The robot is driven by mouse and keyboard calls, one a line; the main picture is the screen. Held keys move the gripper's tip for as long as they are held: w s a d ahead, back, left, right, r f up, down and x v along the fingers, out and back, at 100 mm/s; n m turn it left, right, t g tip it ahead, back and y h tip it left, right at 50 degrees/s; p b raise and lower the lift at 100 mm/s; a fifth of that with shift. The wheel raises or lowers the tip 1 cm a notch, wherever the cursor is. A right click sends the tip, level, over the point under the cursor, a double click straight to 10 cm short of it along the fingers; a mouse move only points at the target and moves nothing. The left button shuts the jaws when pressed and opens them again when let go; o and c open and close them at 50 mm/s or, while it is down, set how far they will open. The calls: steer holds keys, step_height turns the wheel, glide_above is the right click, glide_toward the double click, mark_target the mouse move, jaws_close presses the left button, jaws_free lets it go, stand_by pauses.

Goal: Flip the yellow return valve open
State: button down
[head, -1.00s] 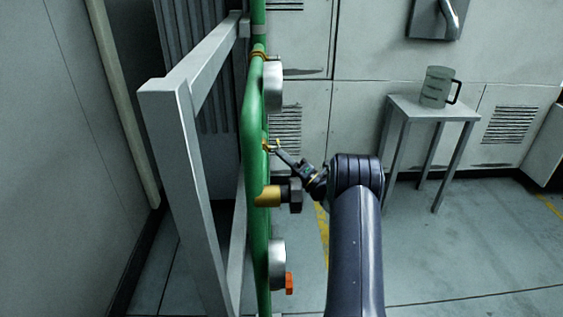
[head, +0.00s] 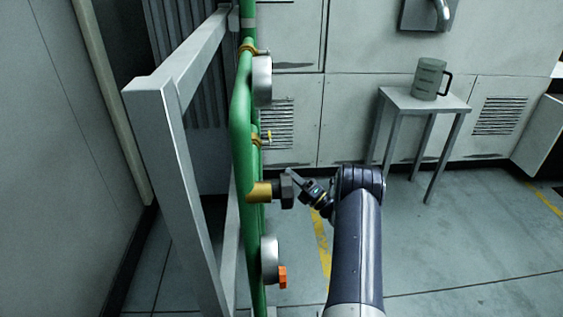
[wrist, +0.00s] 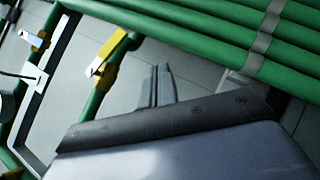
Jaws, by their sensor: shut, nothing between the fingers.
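The small yellow valve (head: 268,137) sits on the green pipework, between the two round gauges in the head view. Its lever is too small there to tell how it is turned. The wrist view shows two yellow valve parts on green pipes: one (wrist: 106,53) left of my fingers and another (wrist: 37,40) farther left. I cannot tell which of them is the return valve. My gripper (head: 291,173) is shut and empty, to the right of the pipe and below the small yellow valve, apart from it. Its fingers (wrist: 157,85) lie together in the wrist view.
A brass fitting (head: 260,192) with a dark cap juts out close to my gripper. Gauges (head: 262,80) and an orange knob (head: 282,277) also stick out from the pipe. A grey frame (head: 165,150) stands left. A small table (head: 430,103) holds a jug (head: 429,78); open floor lies right.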

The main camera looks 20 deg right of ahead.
steer(key=shift+s+d+f, duration=0.45)
steer(key=shift+d+f, duration=0.3)
steer(key=shift+f, duration=0.05)
